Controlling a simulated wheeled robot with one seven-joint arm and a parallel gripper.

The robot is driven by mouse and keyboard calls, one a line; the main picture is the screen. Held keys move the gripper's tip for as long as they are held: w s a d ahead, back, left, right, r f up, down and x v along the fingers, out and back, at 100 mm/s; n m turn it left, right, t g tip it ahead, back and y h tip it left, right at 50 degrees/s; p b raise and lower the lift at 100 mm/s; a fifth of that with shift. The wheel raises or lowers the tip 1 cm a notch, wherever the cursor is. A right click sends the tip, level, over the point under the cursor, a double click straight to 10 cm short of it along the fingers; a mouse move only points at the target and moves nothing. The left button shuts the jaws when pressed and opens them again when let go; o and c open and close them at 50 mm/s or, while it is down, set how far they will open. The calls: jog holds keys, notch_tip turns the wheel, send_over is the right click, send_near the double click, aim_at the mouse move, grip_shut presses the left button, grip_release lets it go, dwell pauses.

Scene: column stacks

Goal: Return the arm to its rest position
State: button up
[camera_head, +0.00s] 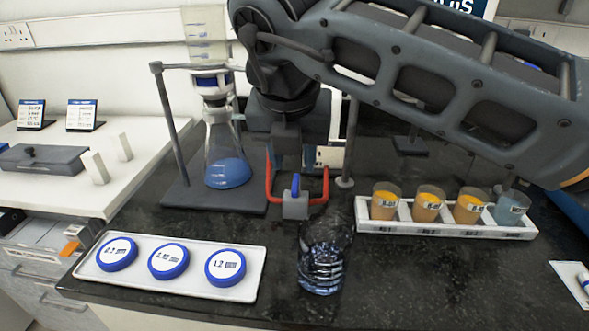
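My arm reaches in from the upper right, and its wrist is bent downward over the middle of the bench. My gripper (286,140) hangs below the wrist, a dark grey block pointing down. Its fingers are not clear, so I cannot tell if it is open or shut. Just below it is a red U-shaped piece with a grey block and a blue tab (296,200). I cannot tell whether it touches my gripper. A clear ribbed glass piece (322,262) stands on the bench in front.
A conical flask (226,150) with blue liquid stands left on a dark stand base. A white tray (170,286) holds three blue-rimmed discs. A white rack (400,226) holds several cups at right.

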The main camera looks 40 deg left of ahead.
jog(key=shift+v, duration=0.95)
